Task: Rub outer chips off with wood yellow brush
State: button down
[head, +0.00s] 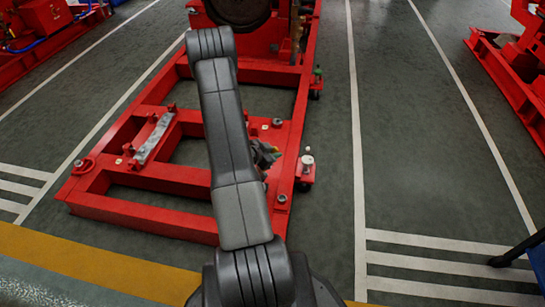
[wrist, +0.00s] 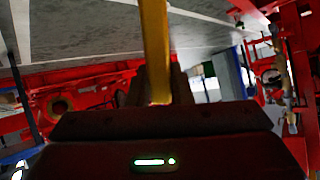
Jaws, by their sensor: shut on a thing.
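My gripper (wrist: 160,88) is shut on a yellow bar, which I take to be the handle of the yellow brush (wrist: 155,45). The bar runs upright from between the fingers to the top edge of the wrist view. No bristles show. In the head view my arm covers most of the gripper; a dark, partly coloured shape (head: 265,154) shows beside the arm, over the right part of the red frame (head: 150,216). I cannot make out any chips in either view.
A grey metal bar (head: 153,138) lies across the frame's left part. A small white-topped fitting (head: 307,160) and a green one (head: 317,74) stand along its right side. Red machinery (head: 515,60) stands at far right. The floor between (head: 400,150) is clear.

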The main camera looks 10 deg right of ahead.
jog(key=w+d+p, duration=0.1)
jog(key=w+d, duration=0.1)
jog(key=w, duration=0.4)
jog(key=shift+w, duration=0.25)
jog(key=shift+r, duration=0.1)
